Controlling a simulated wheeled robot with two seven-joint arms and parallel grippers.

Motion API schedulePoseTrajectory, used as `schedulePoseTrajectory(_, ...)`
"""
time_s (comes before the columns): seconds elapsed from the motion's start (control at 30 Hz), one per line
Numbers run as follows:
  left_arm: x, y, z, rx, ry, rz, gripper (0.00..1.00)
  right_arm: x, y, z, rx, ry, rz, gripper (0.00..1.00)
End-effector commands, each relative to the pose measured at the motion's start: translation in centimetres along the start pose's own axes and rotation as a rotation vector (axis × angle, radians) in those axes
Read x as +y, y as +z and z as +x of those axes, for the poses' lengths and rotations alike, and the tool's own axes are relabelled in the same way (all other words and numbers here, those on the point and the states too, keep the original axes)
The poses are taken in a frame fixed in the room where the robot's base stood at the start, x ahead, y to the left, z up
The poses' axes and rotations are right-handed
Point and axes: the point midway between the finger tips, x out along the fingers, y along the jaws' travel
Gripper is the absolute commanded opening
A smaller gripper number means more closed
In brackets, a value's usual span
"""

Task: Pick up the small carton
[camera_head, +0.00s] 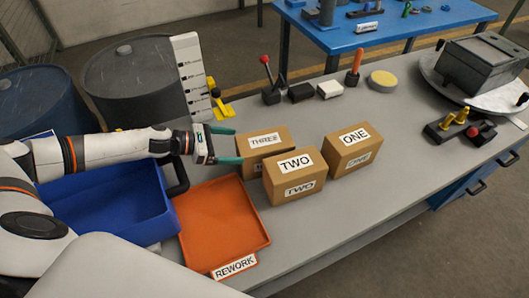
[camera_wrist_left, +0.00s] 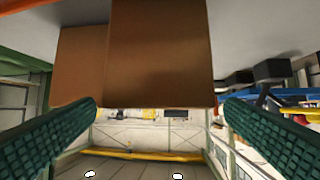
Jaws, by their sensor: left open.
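Three brown cartons stand on the grey table in the head view: carton THREE (camera_head: 262,142), carton TWO (camera_head: 294,178) in front of it, and carton ONE (camera_head: 352,148) to the right. Which one the task calls small is not marked. My left gripper (camera_head: 228,146) is open and empty, just left of carton THREE, with its green fingers pointing at it. In the left wrist view, a near carton (camera_wrist_left: 160,50) fills the upper middle between the open fingers (camera_wrist_left: 160,110), and another carton (camera_wrist_left: 78,65) shows to its left. No carton is visibly gripped. My right gripper is not in view.
A blue bin (camera_head: 112,236) and an orange REWORK tray (camera_head: 215,222) lie left of the cartons. Behind them stand a white marked board (camera_head: 190,78), a red-handled lever (camera_head: 270,88) and a yellow disc (camera_head: 383,79).

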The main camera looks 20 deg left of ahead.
Motion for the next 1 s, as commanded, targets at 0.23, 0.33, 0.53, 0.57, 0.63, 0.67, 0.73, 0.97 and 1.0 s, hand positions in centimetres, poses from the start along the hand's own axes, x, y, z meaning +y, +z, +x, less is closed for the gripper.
schedulePoseTrajectory(0.23, 0.0, 0.0, 1.9, 0.001, 0.000, 0.000, 0.93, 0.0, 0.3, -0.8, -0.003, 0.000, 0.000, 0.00)
schedulePoseTrajectory(0.33, 0.0, -0.2, 3.1, 0.002, 0.001, 0.000, 0.93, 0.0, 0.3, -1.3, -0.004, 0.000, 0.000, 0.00)
schedulePoseTrajectory(0.53, 0.0, -0.2, 6.4, 0.003, 0.001, -0.001, 0.93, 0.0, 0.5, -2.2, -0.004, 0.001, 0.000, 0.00)
schedulePoseTrajectory(0.57, 0.0, -0.2, 6.7, 0.002, 0.001, -0.001, 0.93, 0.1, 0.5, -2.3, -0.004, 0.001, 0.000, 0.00)
schedulePoseTrajectory(0.63, 0.1, -0.1, 7.3, 0.001, 0.001, 0.001, 0.93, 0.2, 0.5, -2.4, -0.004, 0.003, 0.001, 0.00)
schedulePoseTrajectory(0.67, 0.0, 0.0, 7.4, 0.000, 0.001, 0.001, 0.93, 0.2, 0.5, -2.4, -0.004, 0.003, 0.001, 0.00)
schedulePoseTrajectory(0.73, 0.0, 0.1, 7.6, 0.000, 0.000, 0.001, 0.93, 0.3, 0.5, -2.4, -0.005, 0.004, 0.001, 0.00)
schedulePoseTrajectory(0.97, 0.0, 0.1, 7.5, 0.000, 0.000, 0.001, 0.83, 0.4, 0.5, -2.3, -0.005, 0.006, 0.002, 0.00)
schedulePoseTrajectory(1.0, 0.0, 0.1, 7.5, 0.000, 0.000, 0.001, 0.76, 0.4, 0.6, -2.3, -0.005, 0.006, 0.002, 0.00)
